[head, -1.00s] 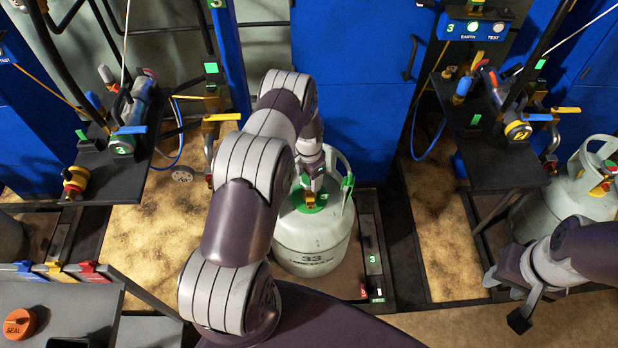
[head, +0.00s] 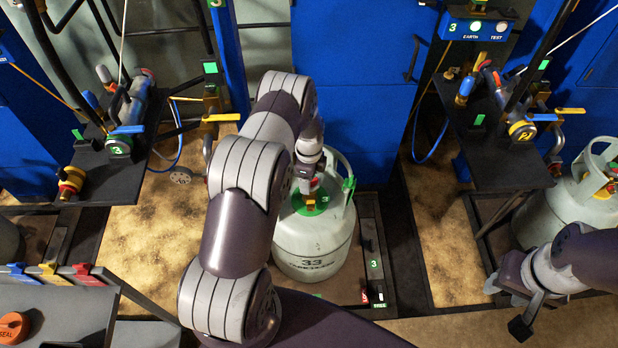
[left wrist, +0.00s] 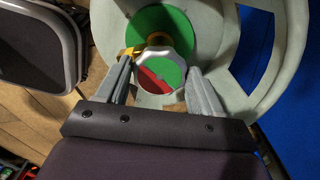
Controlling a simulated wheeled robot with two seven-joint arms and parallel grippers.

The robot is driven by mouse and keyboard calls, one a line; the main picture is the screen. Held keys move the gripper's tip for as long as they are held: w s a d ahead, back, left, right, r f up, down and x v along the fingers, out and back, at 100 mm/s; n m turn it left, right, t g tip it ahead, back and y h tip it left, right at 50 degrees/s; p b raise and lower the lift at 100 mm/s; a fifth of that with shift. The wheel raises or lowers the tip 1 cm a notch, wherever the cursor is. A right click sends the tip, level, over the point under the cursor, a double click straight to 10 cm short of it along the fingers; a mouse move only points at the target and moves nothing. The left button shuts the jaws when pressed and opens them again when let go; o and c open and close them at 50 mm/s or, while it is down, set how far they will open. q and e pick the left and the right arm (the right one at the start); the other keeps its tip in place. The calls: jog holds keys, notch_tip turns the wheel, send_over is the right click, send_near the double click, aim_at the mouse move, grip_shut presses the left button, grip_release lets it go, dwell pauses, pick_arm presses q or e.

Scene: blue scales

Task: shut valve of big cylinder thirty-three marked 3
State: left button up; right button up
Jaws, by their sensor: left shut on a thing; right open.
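In the head view my left arm partly hides the valve. My right gripper (head: 507,305) is open and empty at the lower right.
A second grey cylinder (head: 572,208) stands at the right, close to my right arm. Black shelves with hoses and valves flank the blue cabinet (head: 352,90). A grey bench with an orange SEAL knob (head: 13,327) is at the lower left.

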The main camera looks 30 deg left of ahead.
pick_arm(q)
jog(key=m, duration=0.6)
jog(key=shift+w+b, duration=0.15)
jog(key=shift+b, duration=0.15)
jog(key=shift+r, duration=0.1)
dwell(0.3)
jog(key=o, duration=1)
jog(key=shift+o, duration=0.2)
notch_tip(320, 180, up, 13)
jog(key=p, duration=0.1)
jog(key=shift+f, duration=0.2)
